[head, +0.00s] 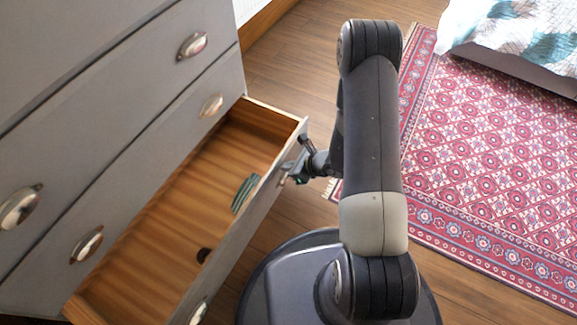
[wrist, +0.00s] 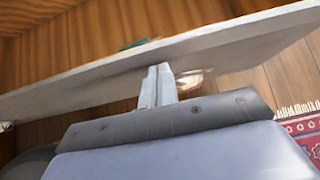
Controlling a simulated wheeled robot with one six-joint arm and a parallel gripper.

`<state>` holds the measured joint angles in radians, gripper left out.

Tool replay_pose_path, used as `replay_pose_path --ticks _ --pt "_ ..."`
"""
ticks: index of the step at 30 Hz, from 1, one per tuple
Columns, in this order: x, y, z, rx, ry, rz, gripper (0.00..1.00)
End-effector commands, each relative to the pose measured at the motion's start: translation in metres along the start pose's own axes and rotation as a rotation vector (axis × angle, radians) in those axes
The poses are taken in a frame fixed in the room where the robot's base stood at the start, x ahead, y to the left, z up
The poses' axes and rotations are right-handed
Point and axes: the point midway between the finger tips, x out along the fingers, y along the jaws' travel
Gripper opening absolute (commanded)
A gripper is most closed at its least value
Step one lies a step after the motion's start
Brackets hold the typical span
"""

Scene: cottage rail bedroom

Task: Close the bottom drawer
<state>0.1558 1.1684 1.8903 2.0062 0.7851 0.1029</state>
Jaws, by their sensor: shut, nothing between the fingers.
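The bottom drawer (head: 178,218) of a grey dresser is pulled well out, showing its wooden inside. A green striped item (head: 244,193) and a small dark round item (head: 204,255) lie in it. My gripper (head: 291,176) is at the outer side of the drawer front, near its far end. In the wrist view, my shut fingers (wrist: 158,85) reach up to the drawer front (wrist: 95,83) and appear to touch it or nearly so. A metal cup handle (wrist: 193,81) shows just right of the fingers. In the head view, another handle (head: 198,314) is at the near end.
The grey dresser (head: 130,95) stands at left with its upper drawers shut. A red patterned rug (head: 490,170) and a bed (head: 515,40) are at right. Bare wooden floor (head: 290,70) lies beyond the drawer.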

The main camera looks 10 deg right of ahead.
Motion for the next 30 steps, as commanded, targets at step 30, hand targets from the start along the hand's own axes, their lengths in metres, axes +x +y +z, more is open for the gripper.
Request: replay_pose_path --ticks 30 --pt "0.138 0.001 0.13 -0.006 -0.006 0.001 0.0"
